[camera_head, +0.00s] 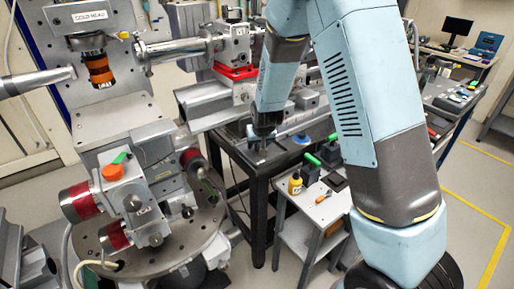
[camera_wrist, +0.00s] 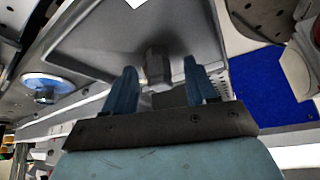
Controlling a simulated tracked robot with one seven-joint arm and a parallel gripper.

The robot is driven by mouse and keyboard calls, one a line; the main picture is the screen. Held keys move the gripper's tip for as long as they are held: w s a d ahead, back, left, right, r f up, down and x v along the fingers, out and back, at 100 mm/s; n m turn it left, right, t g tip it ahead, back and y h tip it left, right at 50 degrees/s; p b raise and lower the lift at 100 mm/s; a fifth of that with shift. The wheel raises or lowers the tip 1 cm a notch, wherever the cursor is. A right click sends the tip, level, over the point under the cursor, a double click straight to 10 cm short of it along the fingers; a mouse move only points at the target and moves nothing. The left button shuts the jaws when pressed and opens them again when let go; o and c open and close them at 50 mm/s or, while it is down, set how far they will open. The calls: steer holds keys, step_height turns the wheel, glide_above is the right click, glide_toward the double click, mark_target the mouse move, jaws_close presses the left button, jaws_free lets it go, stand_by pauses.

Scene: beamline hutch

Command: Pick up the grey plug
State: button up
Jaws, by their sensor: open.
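The grey plug (camera_wrist: 157,62) is a dark grey, six-sided piece in the wrist view, on a grey tray (camera_wrist: 100,45). My gripper (camera_wrist: 160,70) has two blue fingers spread apart, one on each side of the plug in this view. A gap shows between the plug and each finger. I cannot tell how far the fingertips are from it in depth. In the head view my gripper (camera_head: 258,145) points down over the dark bench (camera_head: 283,158); the plug cannot be made out there.
A round blue-and-white piece (camera_wrist: 42,87) lies left of the tray. A lower cart (camera_head: 310,212) with a yellow bottle (camera_head: 295,184) and green-handled tools stands right of the bench. A rail with a red block (camera_head: 236,72) runs behind my gripper. Beamline equipment (camera_head: 150,205) fills the left.

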steer(key=shift+w+f, duration=0.25)
steer(key=shift+f, duration=0.25)
jaws_close()
stand_by(0.3)
